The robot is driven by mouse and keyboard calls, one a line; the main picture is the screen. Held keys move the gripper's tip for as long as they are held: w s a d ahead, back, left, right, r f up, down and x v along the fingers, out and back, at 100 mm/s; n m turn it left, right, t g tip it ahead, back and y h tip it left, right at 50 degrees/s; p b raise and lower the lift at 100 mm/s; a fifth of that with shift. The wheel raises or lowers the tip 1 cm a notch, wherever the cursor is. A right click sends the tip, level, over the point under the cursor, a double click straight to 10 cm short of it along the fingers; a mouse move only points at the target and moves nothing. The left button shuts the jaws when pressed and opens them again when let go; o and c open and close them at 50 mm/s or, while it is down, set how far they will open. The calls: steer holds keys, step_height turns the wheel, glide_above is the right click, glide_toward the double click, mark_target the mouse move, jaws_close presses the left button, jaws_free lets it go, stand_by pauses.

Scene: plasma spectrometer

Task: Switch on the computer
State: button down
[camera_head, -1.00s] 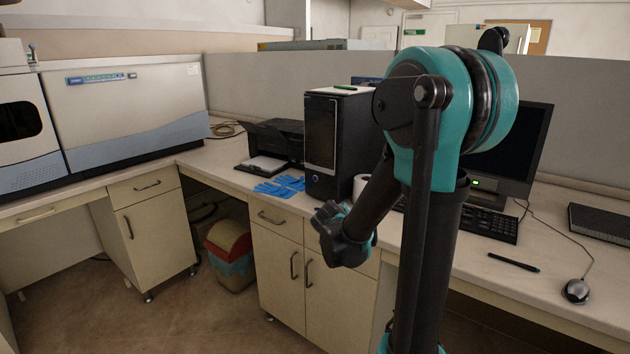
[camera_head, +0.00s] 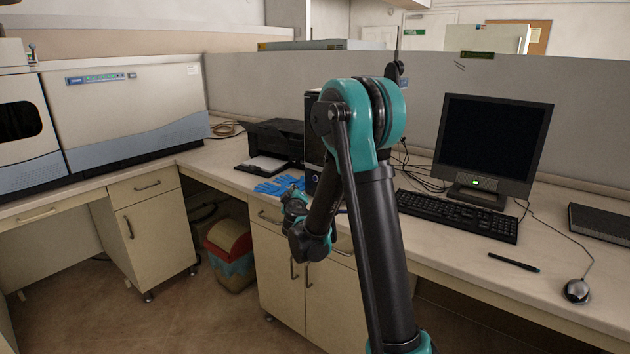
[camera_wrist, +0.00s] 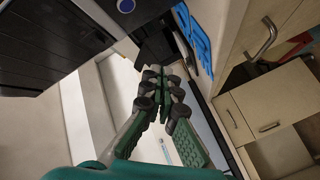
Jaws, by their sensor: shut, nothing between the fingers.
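The black computer tower (camera_head: 312,160) stands on the bench, mostly hidden behind my arm in the head view. In the wrist view its dark front (camera_wrist: 60,40) fills the upper left, with a round blue-ringed button (camera_wrist: 125,5) at the top edge. My gripper (camera_wrist: 163,78) is shut and empty, apart from the tower and its button. In the head view my gripper (camera_head: 292,198) is small and partly hidden, in front of the bench edge just left of the tower's base. The monitor (camera_head: 493,140) has a dark screen and a small green light on its base.
Blue gloves (camera_head: 278,186) lie left of the tower, before a black printer (camera_head: 272,142). The keyboard (camera_head: 457,214), a pen (camera_head: 513,262) and a mouse (camera_head: 576,290) lie to the right. Cabinets (camera_head: 285,260) run below the bench edge. A bin (camera_head: 230,255) stands underneath.

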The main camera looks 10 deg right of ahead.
steer(key=shift+w+d, duration=1.5)
steer(key=shift+d, duration=0.15)
steer(key=shift+w+d, duration=1.45)
steer(key=shift+d, duration=0.15)
steer(key=shift+d, duration=0.1)
steer(key=shift+w+d, duration=0.25)
steer(key=shift+w, duration=0.05)
steer(key=shift+w+d, duration=0.2)
steer(key=shift+d, duration=0.05)
steer(key=shift+s+a, duration=0.55)
stand_by(0.4)
